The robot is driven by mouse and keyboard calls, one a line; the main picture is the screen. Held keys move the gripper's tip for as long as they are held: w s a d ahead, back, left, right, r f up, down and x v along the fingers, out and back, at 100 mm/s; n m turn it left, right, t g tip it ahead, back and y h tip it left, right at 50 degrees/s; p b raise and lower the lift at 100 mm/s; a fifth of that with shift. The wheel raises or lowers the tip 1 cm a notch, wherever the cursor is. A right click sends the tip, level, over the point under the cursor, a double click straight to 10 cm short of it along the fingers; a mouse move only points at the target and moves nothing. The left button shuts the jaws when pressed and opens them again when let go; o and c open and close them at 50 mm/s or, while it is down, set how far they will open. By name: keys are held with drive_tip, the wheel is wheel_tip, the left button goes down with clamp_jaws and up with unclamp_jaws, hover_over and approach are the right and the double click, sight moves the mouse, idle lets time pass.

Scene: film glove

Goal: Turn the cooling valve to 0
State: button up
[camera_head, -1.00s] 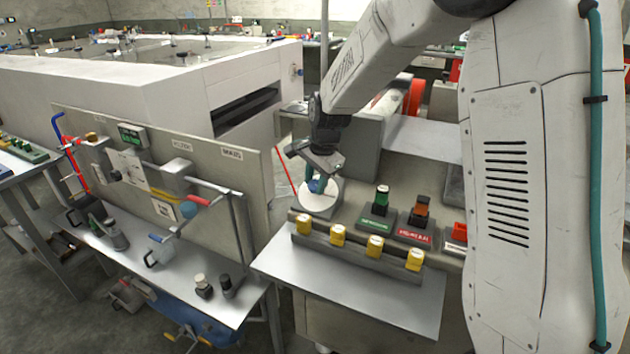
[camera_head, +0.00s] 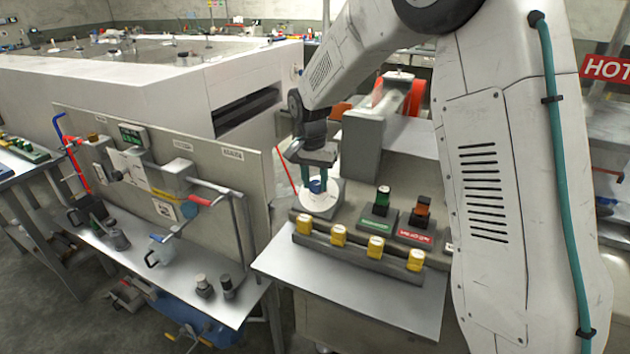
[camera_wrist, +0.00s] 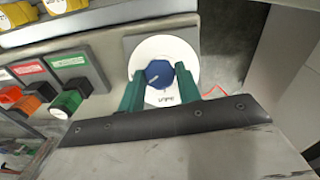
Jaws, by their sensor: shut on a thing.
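The cooling valve is a blue round knob (camera_head: 316,186) on a white dial plate (camera_head: 322,203), at the back left of the console. In the wrist view the knob (camera_wrist: 159,74) carries a pale pointer line, and the white dial (camera_wrist: 164,49) around it has dark lettering at its near edge, too small to read. My gripper (camera_wrist: 159,82) has two green fingers, one on each side of the knob, shut on it. In the head view my gripper (camera_head: 314,180) comes down onto the knob from above. The dial's scale marks are not readable.
On the console, a green switch (camera_head: 382,201) and an orange-red switch (camera_head: 422,209) stand right of the dial. A row of yellow blocks (camera_head: 375,247) sits in front. A panel with pipes (camera_head: 180,165) stands to the left. The console's front shelf (camera_head: 340,285) is bare.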

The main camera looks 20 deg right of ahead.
drive_tip(key=n, duration=0.1)
drive_tip(key=n+h, duration=0.1)
drive_tip(key=n, duration=0.1)
drive_tip(key=n+g+h, duration=0.1)
drive_tip(key=n, duration=0.1)
drive_tip(key=shift+w+a, duration=0.15)
drive_tip(key=shift+a, duration=0.1)
drive_tip(key=n+h, duration=0.1)
drive_tip(key=n, duration=0.1)
drive_tip(key=n+h, duration=0.1)
drive_tip(key=n, duration=0.2)
drive_tip(key=shift+a+f+h, duration=0.1)
drive_tip(key=shift+a+h, duration=0.1)
drive_tip(key=shift+h, duration=0.2)
drive_tip(key=shift+n, duration=0.4)
drive_tip(key=o, duration=1)
drive_tip(key=shift+c, duration=0.2)
drive_tip(key=v, duration=0.7)
drive_tip(key=shift+a+r, duration=0.3)
